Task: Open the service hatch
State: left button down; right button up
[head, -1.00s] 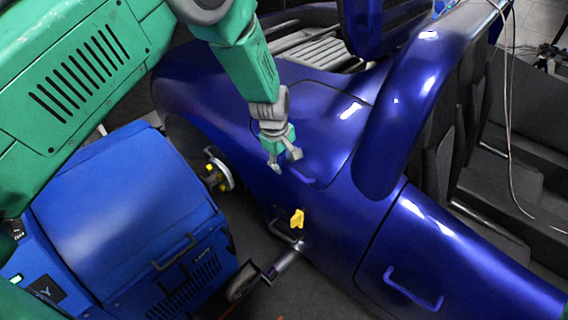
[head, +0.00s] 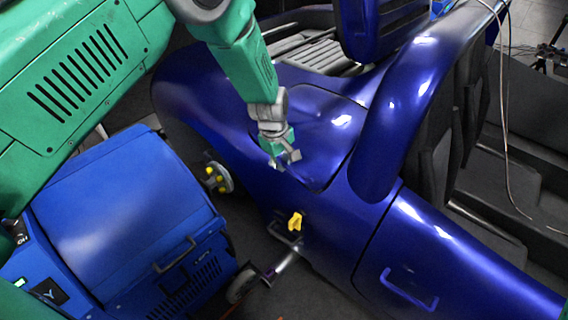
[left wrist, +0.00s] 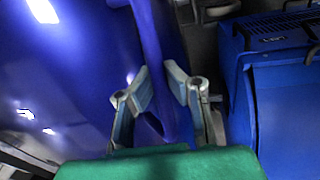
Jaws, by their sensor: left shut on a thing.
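The service hatch (head: 312,128) is a rounded blue panel in the side of the glossy blue car body. A dark seam runs along its right and lower edge. My left gripper (head: 281,161) is at the hatch's lower left corner, pointing down. In the left wrist view my left gripper (left wrist: 160,88) has its two fingers on either side of a narrow blue part, and it is shut on it. This part looks like the hatch's handle or edge; the fingers partly hide it. My right gripper is not in view.
A blue cabinet (head: 130,215) with a handle stands at the left. A wheel hub with yellow studs (head: 217,178) is beside the car. A yellow knob (head: 295,222) and a shaft (head: 280,266) are below the gripper. A blue door handle (head: 408,288) is at lower right.

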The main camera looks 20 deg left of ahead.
pick_arm(q)
jog(key=shift+m, duration=0.3)
jog(key=r+p, duration=0.2)
jog(key=r, duration=0.1)
jog(key=r+p, duration=0.1)
jog(key=r, duration=0.2)
jog(key=r+p, duration=0.2)
jog(key=r, duration=0.2)
jog(key=shift+w+a+p, duration=0.15)
jog(key=shift+w+p, duration=0.1)
jog(key=shift+p, duration=0.1)
notch_tip(320, 180, up, 9)
jog(key=w+d+p, duration=0.1)
jog(key=w+p, duration=0.1)
jog(key=p, duration=0.2)
jog(key=shift+w+m+h+p, duration=0.3)
jog(key=shift+w+p, duration=0.05)
jog(key=shift+f, duration=0.15)
